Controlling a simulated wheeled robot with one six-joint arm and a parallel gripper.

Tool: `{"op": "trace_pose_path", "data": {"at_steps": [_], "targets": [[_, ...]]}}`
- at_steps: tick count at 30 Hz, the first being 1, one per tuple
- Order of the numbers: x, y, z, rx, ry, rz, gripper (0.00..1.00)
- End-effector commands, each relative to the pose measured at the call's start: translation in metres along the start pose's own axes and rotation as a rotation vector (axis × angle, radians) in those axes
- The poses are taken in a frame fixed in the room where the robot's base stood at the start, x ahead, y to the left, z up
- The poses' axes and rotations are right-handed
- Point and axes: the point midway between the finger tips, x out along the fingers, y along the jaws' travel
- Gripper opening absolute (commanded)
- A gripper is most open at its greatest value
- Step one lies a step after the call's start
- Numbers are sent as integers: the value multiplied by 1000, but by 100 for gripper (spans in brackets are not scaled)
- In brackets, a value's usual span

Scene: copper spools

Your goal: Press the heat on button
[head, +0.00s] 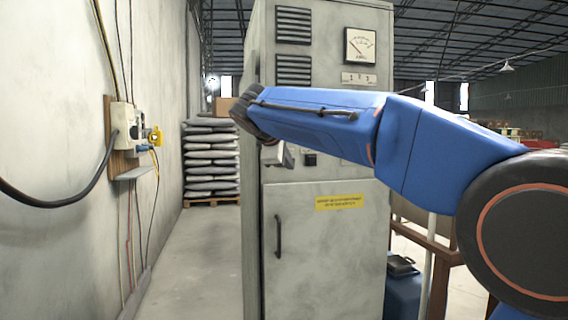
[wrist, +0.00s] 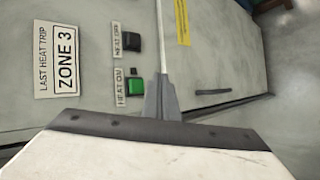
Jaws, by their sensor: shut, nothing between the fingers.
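The green heat on button (wrist: 135,87) shows in the wrist view on the grey cabinet, beside its "HEAT ON" label. A black heat off button (wrist: 132,43) sits above it in that picture. My gripper (wrist: 162,80) is shut and empty, its fingertips just right of the green button in the wrist view. I cannot tell how far the tips are from the panel. In the head view my blue arm reaches across the cabinet (head: 325,250) front and hides the green button; a black button (head: 310,159) shows below the arm.
A "ZONE 3" plate (wrist: 65,58) lies left of the buttons in the wrist view. The cabinet door has a black handle (head: 278,236) and a yellow label (head: 339,202). A wall socket box (head: 124,127) with cables is at left. Stacked sacks (head: 210,160) stand behind; the floor between is clear.

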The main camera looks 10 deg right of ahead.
Motion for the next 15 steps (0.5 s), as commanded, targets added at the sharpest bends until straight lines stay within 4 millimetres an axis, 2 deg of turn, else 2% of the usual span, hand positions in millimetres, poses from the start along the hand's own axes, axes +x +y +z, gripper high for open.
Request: {"op": "trace_pose_path", "data": {"at_steps": [9, 15], "targets": [[24, 17, -17, -1, 0, 0, 0], [29, 22, -21, 0, 0, 1, 0]]}}
